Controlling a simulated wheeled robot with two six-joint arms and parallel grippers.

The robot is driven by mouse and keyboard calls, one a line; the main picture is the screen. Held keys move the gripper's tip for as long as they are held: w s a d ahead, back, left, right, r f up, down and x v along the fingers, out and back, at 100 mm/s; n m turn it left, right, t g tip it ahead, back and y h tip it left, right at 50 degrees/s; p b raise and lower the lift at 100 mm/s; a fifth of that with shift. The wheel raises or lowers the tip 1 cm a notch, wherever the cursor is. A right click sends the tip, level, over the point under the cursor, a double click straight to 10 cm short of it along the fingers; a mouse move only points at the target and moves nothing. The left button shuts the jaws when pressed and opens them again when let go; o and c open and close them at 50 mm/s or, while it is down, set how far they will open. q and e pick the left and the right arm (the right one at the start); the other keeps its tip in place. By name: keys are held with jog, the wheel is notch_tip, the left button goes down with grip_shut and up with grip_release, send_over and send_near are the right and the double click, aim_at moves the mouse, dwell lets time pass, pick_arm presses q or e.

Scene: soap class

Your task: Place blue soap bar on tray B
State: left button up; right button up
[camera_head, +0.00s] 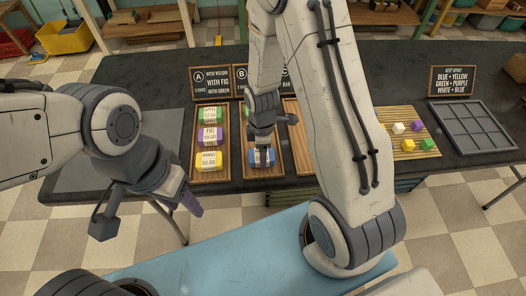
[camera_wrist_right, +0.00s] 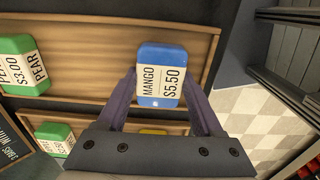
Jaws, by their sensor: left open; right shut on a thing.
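The blue soap bar (camera_head: 271,158), labelled MANGO $5.50, is at the near end of tray B (camera_head: 262,175) in the head view. In the right wrist view the blue soap bar (camera_wrist_right: 160,58) is between my right gripper's purple fingers (camera_wrist_right: 161,84), which are shut on it. I cannot tell whether the bar rests on the wood or is just above it. My right gripper (camera_head: 262,154) points down over tray B, whose middle is hidden by my arm. A green PEAR bar (camera_wrist_right: 22,65) lies farther along this tray. My left gripper (camera_head: 188,203) is open and empty before the table's front edge.
Tray A (camera_head: 209,177), left of tray B, holds green (camera_head: 207,116), purple (camera_head: 209,136) and yellow (camera_head: 209,160) bars. A third tray is partly hidden by my right arm. A slatted mat (camera_head: 420,153) with small coloured cubes and a grey divided tray (camera_head: 471,131) are at right.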

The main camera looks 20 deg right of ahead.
jog(key=shift+f, duration=0.2)
jog(key=o, duration=1.5)
jog(key=shift+r, duration=0.1)
jog(key=shift+c, duration=0.2)
jog(key=shift+r, duration=0.1)
